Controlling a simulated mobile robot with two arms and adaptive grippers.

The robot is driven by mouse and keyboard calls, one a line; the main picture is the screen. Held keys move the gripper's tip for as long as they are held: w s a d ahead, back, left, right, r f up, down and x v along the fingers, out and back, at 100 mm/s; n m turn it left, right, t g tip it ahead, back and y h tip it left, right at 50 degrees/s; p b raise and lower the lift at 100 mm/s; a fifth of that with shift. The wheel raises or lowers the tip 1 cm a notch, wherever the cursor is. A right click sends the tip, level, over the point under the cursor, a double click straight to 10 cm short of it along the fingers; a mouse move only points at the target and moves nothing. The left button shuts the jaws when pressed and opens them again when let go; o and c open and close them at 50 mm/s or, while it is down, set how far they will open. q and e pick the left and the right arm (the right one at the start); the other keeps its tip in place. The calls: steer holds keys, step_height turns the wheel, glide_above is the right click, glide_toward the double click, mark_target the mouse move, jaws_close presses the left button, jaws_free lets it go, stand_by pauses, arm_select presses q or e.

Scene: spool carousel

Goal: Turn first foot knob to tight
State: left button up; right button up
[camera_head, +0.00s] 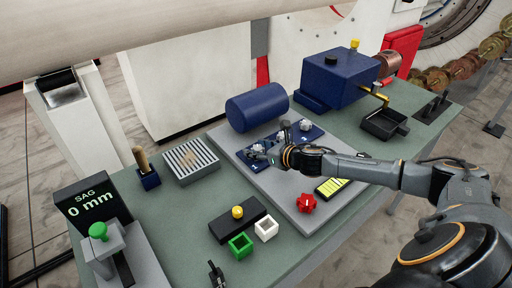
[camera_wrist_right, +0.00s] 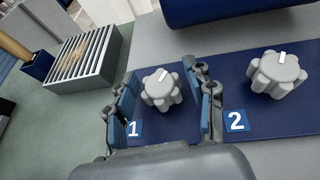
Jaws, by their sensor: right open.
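The first foot knob (camera_wrist_right: 161,90) is a light grey lobed knob with a white pointer mark, standing by the label "1" on a blue plate (camera_wrist_right: 192,133). In the right wrist view its mark points up and slightly right. My right gripper (camera_wrist_right: 160,95) is open, with one finger on each side of this knob; I cannot tell whether they touch it. In the head view the right gripper (camera_head: 262,155) is over the near-left end of the plate and largely hides the first knob. The second knob (camera_wrist_right: 277,74) is by label "2". My left gripper is not seen.
A third knob (camera_head: 305,125) sits farther along the plate. A blue cylinder (camera_head: 257,107) lies behind it. A slatted grey box (camera_head: 191,161) is to the left. A display (camera_head: 91,206) reads "SAG 0 mm". A red knob (camera_head: 306,203) and a yellow-screened device (camera_head: 331,187) lie in front.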

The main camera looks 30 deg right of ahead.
steer(key=shift+s, duration=0.1)
steer(key=shift+s+r, duration=0.1)
steer(key=shift+c, duration=1)
steer(key=c, duration=0.7)
jaws_close()
steer(key=shift+a+r+m+h+p, duration=0.15)
steer(key=shift+m+h+p, duration=1.1)
steer(key=shift+m+h, duration=0.55)
steer(key=m+h+p, duration=0.3)
steer(key=h, duration=0.1)
steer(key=shift+g, duration=0.4)
steer(key=m+g+h+p, duration=0.1)
steer(key=m+h+p, duration=0.1)
steer(key=m+h, duration=0.1)
steer(key=shift+g, duration=0.3)
steer(key=shift+m+g+h+p, duration=0.3)
steer(key=shift+m+g+h, duration=0.4)
steer(key=shift+m+h, duration=0.15)
steer(key=shift+m+g+h, duration=0.65)
steer(key=shift+m+g, duration=0.25)
steer(key=shift+m, duration=0.05)
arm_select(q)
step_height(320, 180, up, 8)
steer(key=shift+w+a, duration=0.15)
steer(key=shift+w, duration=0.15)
arm_select(e)
steer(key=shift+f+m+g+h, duration=0.2)
steer(key=shift+m+g+h, duration=0.6)
steer(key=shift+m+g, duration=0.75)
